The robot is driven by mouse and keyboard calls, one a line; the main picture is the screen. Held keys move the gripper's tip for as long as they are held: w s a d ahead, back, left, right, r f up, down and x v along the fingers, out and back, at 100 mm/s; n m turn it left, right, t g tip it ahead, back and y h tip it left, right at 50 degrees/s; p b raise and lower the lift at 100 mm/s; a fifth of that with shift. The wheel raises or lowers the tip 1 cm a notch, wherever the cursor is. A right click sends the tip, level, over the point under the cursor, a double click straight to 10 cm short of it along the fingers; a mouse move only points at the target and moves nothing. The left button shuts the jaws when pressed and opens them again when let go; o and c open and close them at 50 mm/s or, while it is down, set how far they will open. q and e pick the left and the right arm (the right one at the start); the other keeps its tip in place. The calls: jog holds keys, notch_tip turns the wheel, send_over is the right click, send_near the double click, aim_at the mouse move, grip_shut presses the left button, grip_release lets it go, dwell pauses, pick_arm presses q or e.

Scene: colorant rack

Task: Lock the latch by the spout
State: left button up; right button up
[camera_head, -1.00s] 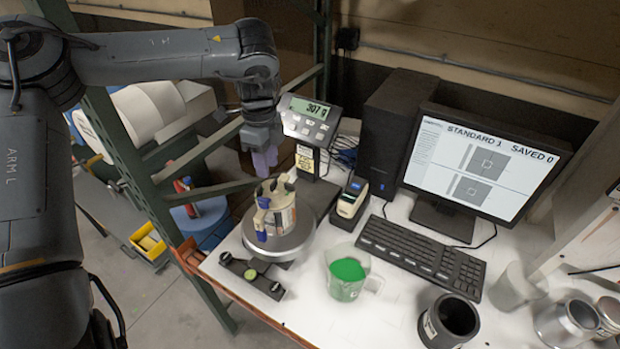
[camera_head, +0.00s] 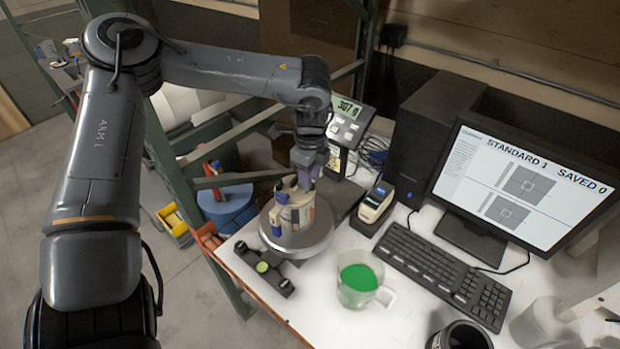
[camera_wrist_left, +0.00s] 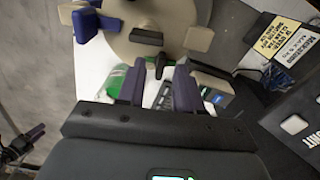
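A beige can (camera_head: 296,214) stands upright on the round scale pan (camera_head: 319,242). Its lid (camera_wrist_left: 128,50) fills the top of the left wrist view, with a blue latch (camera_wrist_left: 87,24) at left, a tan latch (camera_wrist_left: 199,38) at right and a black bar (camera_wrist_left: 146,36) between them. My left gripper (camera_head: 314,170) is at the can's far upper side, purple fingers pointing down. In the left wrist view the fingers (camera_wrist_left: 157,82) are apart, with a small dark part (camera_wrist_left: 156,67) at the lid's rim between their tips. Contact is unclear. What looks like my right gripper (camera_wrist_left: 22,143) shows small at lower left.
A scale display (camera_head: 348,118) reading 307 g stands behind the can. A clear jug of green liquid (camera_head: 358,280), a small label device (camera_head: 374,205) and a keyboard (camera_head: 445,272) are to the right.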

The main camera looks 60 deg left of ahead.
pick_arm(q)
jog(key=shift+f, duration=0.75)
grip_shut()
